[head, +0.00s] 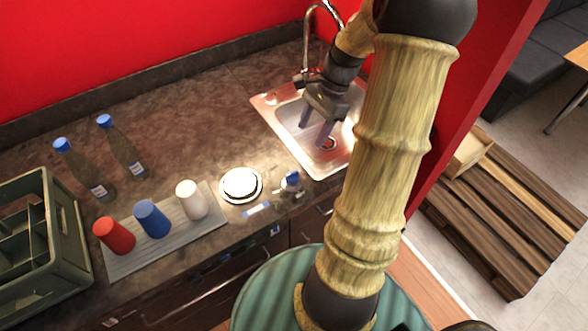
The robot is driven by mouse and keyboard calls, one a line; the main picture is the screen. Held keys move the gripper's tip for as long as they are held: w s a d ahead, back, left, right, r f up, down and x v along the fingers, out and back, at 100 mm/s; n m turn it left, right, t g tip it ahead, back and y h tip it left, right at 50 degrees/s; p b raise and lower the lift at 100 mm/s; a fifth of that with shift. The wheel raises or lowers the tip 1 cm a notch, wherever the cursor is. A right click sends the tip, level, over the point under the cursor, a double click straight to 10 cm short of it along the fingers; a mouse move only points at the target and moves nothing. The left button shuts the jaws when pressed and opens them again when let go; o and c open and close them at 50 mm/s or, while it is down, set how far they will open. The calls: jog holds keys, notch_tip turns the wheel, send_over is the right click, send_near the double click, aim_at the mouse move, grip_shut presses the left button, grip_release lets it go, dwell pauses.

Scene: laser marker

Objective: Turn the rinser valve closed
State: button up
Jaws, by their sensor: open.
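The rinser (241,185) is a round white disc with a dark ring, set near the counter's front edge. A small blue-topped knob (291,181), which looks like the rinser valve, stands just right of it. Its exact turn position is too small to tell. My gripper (314,136) is open and empty, fingers pointing down over the sink. It is behind and to the right of the knob, apart from it.
The steel sink (283,107) with a tall faucet (307,40) is at the back right. Two blue-capped bottles (126,152) and a green crate (72,215) are left.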

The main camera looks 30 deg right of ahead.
aim_at(293, 172)
jog(key=p+x, duration=0.1)
jog(key=x, duration=1.3)
jog(key=shift+a+f, duration=0.1)
jog(key=shift+f, duration=0.25)
jog(key=c, duration=1)
